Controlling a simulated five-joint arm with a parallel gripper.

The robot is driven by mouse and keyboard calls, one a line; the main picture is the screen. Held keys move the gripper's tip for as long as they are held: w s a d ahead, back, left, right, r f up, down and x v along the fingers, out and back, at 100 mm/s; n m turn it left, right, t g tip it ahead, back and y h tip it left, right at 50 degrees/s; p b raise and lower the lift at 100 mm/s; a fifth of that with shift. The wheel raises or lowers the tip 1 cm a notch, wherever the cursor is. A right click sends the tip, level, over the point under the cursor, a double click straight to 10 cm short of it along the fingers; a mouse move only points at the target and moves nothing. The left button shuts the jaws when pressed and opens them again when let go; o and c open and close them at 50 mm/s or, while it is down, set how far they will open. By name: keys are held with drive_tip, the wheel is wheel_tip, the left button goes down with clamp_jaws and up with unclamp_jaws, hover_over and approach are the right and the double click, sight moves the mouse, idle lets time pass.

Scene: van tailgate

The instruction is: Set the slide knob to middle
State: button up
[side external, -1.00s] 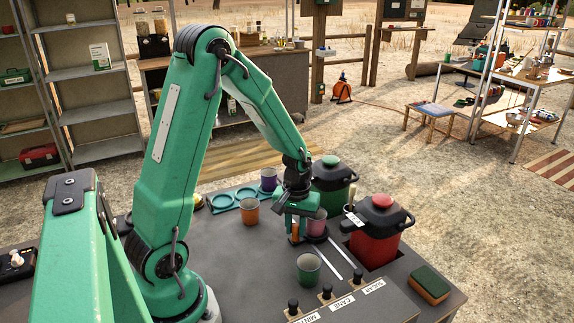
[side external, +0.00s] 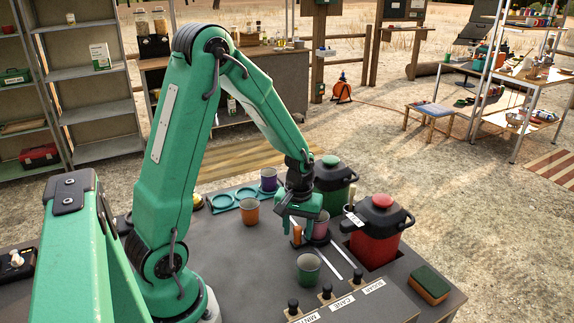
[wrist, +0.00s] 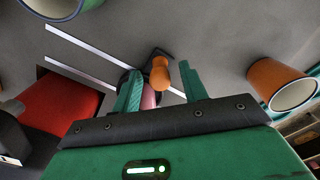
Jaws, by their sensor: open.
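My gripper (side external: 298,228) is open and points down over the dark table near the mauve cup (side external: 318,225). In the wrist view its two green fingers (wrist: 160,85) stand apart. An orange handle-like piece (wrist: 160,74) on a black mount shows between them; it also shows in the side view (side external: 296,234). Whether it touches a finger I cannot tell. Part of the mauve cup (wrist: 148,98) shows beside the left finger. No part is clearly marked as the slide knob. A black box with a pale knob (side external: 16,259) sits at the far left edge.
A green cup (side external: 308,268) and an orange cup (side external: 249,212) stand near. Behind are a red jug (side external: 376,243) and a green jug (side external: 331,192). Black knobs (side external: 326,290) stand on a labelled box in front. A sponge (side external: 430,285) lies on the right.

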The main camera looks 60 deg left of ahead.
drive_tip(key=shift+r, duration=3.75)
drive_tip(key=shift+r, duration=0.1)
drive_tip(key=shift+s+d+r, duration=0.1)
drive_tip(key=shift+d+r, duration=0.2)
drive_tip(key=shift+r, duration=0.2)
drive_tip(key=s+d+r+m+t, duration=0.5)
drive_tip(key=s+d+r+m, duration=0.4)
drive_tip(key=s+r, duration=0.2)
drive_tip(key=shift+d+r+t, duration=0.2)
drive_tip(key=shift+r+t, duration=0.1)
drive_tip(key=shift+r, duration=0.65)
